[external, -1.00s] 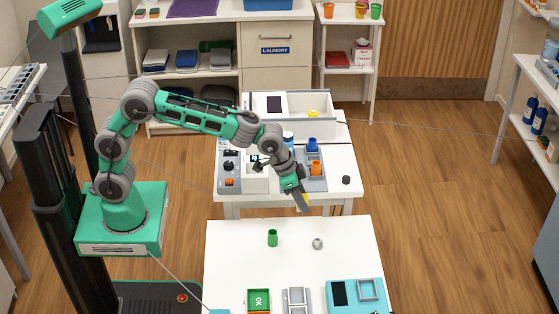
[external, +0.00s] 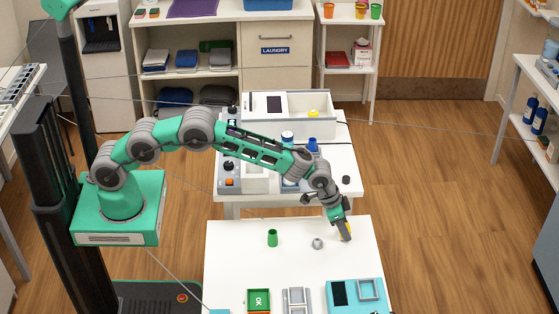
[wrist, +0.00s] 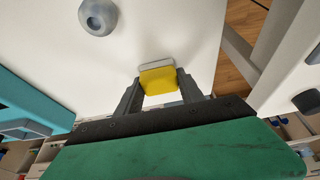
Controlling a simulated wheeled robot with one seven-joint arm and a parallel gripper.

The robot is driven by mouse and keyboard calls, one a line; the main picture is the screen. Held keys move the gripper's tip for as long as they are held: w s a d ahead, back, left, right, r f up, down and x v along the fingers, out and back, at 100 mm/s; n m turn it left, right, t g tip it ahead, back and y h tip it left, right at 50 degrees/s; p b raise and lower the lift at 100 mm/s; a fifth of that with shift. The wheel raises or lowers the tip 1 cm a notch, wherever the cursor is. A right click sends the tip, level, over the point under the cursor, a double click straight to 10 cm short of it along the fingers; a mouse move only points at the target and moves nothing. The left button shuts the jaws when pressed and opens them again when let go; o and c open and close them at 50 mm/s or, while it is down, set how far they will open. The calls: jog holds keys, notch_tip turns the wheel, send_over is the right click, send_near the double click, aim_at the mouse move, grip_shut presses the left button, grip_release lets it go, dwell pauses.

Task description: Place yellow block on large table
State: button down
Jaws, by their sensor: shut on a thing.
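My gripper (external: 346,236) is shut on the yellow block (external: 347,229). In the wrist view the yellow block (wrist: 158,80) sits between the two fingers of my gripper (wrist: 159,88), with a pale grey piece along its far edge. The block is over the far right part of the near white table (external: 232,272), close to its right edge. I cannot tell whether it touches the top. The white top fills much of the wrist view (wrist: 190,30). Which table counts as the large one is not marked.
A green cup (external: 272,238) and a grey knob-like piece (external: 318,243) stand left of my gripper. A green box (external: 259,301), a grey tray (external: 297,301) and a teal device (external: 356,296) line the front. A second white table (external: 346,160) stands behind.

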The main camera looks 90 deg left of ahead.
jog(key=shift+f+b, duration=0.35)
jog(key=c, duration=0.7)
grip_release()
jog(key=shift+r, duration=0.1)
jog(key=shift+r, duration=0.45)
jog(key=s+a+r+b, duration=0.2)
jog(key=s+r, duration=1.3)
jog(key=r, duration=0.3)
jog(key=shift+g, duration=0.4)
jog(key=s+a, duration=0.1)
jog(key=s, duration=1.7)
jog(key=s+a, duration=0.1)
jog(key=s, duration=0.8)
jog(key=shift+s+a+f, duration=0.15)
jog(key=shift+a, duration=0.2)
